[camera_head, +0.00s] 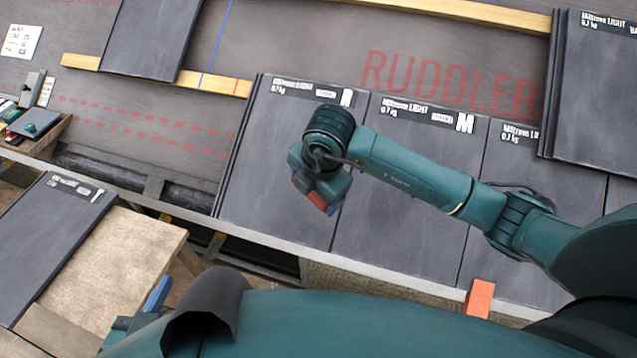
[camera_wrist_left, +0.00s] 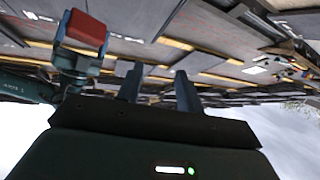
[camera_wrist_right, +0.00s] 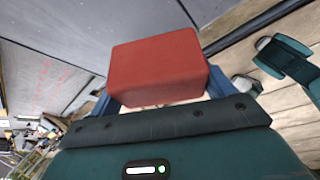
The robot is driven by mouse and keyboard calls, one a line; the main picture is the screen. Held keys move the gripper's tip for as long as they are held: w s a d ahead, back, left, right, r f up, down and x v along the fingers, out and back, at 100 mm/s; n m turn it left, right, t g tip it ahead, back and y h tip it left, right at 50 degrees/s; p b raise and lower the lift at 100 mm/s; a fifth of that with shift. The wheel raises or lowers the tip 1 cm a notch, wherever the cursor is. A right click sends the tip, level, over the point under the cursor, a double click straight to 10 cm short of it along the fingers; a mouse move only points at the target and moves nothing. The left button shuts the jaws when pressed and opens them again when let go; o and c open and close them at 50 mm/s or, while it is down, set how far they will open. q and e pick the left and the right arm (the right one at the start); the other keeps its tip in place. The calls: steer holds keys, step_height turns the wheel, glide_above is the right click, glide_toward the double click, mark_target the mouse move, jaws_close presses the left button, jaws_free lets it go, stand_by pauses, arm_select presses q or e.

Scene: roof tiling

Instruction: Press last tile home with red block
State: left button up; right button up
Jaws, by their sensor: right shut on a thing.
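My right gripper (camera_head: 322,190) is shut on the red block (camera_head: 318,201), over the lower row of dark roof tiles. The red block fills the space between its fingers in the right wrist view (camera_wrist_right: 157,72) and also shows in the left wrist view (camera_wrist_left: 87,28). The block is over the left tile (camera_head: 282,150), near the seam with the middle tile (camera_head: 405,180); contact is unclear. A third tile (camera_head: 520,215) lies to the right, partly behind my arm. Which tile is the last is unclear. My left gripper (camera_wrist_left: 157,85) is open and empty, near the front edge.
A loose tile (camera_head: 50,235) lies on a wooden board (camera_head: 135,262) at the left. Upper tiles lie at top left (camera_head: 150,35) and top right (camera_head: 595,100) on wooden battens (camera_head: 225,82). An orange block (camera_head: 479,298) stands at the eave edge. A tool tray (camera_head: 30,130) is far left.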

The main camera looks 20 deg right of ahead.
arm_select(q)
steer(key=f+b, duration=0.1)
steer(key=b, duration=0.1)
steer(key=w+d+f+m+b, duration=0.1)
steer(key=b, duration=0.1)
steer(key=d+f+m+t+b, duration=0.1)
steer(key=f, duration=0.1)
steer(key=shift+w+f+h+b, duration=0.1)
steer(key=shift+w+h+b, duration=0.25)
steer(key=shift+h+b, duration=0.05)
arm_select(e)
step_height(320, 180, down, 6)
steer(key=w+d, duration=0.2)
steer(key=w, duration=0.1)
arm_select(q)
steer(key=shift+a, duration=0.1)
stand_by(0.4)
